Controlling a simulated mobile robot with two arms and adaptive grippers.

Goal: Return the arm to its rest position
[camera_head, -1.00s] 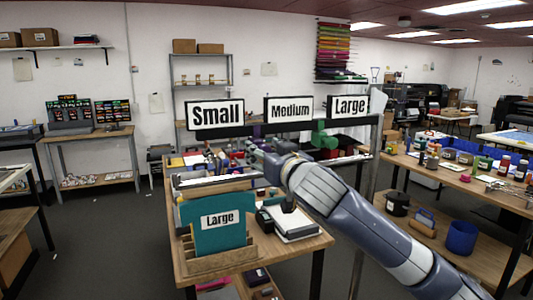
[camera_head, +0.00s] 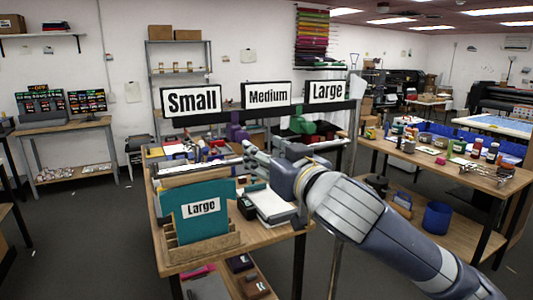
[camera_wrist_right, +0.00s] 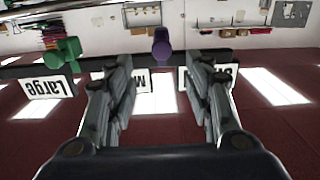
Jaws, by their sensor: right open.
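My right arm comes in from the lower right in the head view. Its gripper (camera_head: 258,160) is over the wooden table, in front of the sign rail and left of the green piece (camera_head: 299,122). In the right wrist view the two fingers of the gripper (camera_wrist_right: 160,95) stand wide apart with nothing between them. A purple piece (camera_wrist_right: 162,47) shows beyond the fingers, with the green piece (camera_wrist_right: 62,53) to the left; this view is upside down. My left gripper is not in view.
The wooden table (camera_head: 270,249) holds a teal "Large" folder (camera_head: 185,222) in a wooden rack, papers and tools. Signs "Small" (camera_head: 192,101), "Medium" (camera_head: 267,95) and "Large" (camera_head: 327,90) stand above the rail. A side table (camera_head: 450,168) with jars stands right.

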